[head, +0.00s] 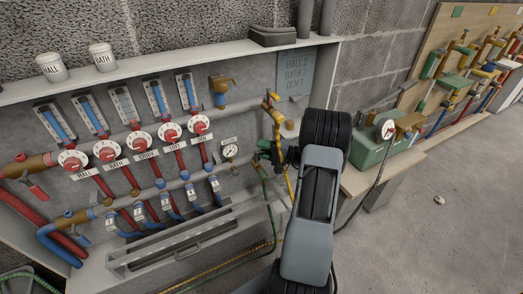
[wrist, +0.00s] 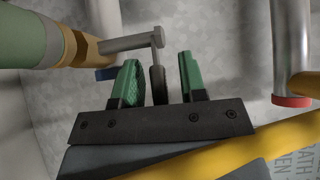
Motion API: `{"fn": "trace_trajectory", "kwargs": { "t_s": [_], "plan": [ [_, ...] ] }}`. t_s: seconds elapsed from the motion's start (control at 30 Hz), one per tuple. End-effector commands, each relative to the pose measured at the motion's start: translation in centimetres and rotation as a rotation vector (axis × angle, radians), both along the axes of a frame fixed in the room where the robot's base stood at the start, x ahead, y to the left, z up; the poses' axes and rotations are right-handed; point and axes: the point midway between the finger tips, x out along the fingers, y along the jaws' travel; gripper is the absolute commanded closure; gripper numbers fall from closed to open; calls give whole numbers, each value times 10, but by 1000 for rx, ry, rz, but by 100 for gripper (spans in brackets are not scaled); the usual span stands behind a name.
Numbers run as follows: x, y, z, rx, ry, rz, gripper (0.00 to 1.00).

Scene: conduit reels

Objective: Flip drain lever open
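In the wrist view, the drain lever (wrist: 131,43) is a grey bar coming out of a brass fitting (wrist: 84,48) at the upper left. Its dark grip (wrist: 158,84) hangs off the bar's end. My gripper (wrist: 158,62) is open, with its green finger pads on both sides of this grip and a visible gap to each pad. In the head view, my gripper (head: 266,150) is at the right end of the lower manifold, beside the pressure gauge (head: 230,150). The lever is hidden or too small to tell there.
A yellow hose (head: 277,133) runs down close beside my gripper and crosses low in the wrist view (wrist: 230,147). A grey pipe (wrist: 290,40) stands to the right there. Several red dials and flow tubes fill the panel. A green box (head: 372,150) sits on the bench at right.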

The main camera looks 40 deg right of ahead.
Motion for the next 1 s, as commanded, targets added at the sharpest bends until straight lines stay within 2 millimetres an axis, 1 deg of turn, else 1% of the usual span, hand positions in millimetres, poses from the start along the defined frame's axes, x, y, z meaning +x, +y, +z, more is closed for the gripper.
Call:
{"fn": "trace_trajectory", "kwargs": {
  "t_s": [0.13,0.4,0.8,1.0],
  "plan": [
    [4,3,0,1,-1,1,62],
    [4,4,0,1,-1,0,62],
    [4,3,0,0,0,1,100],
    [4,4,0,0,0,-2,100]
  ]
}}
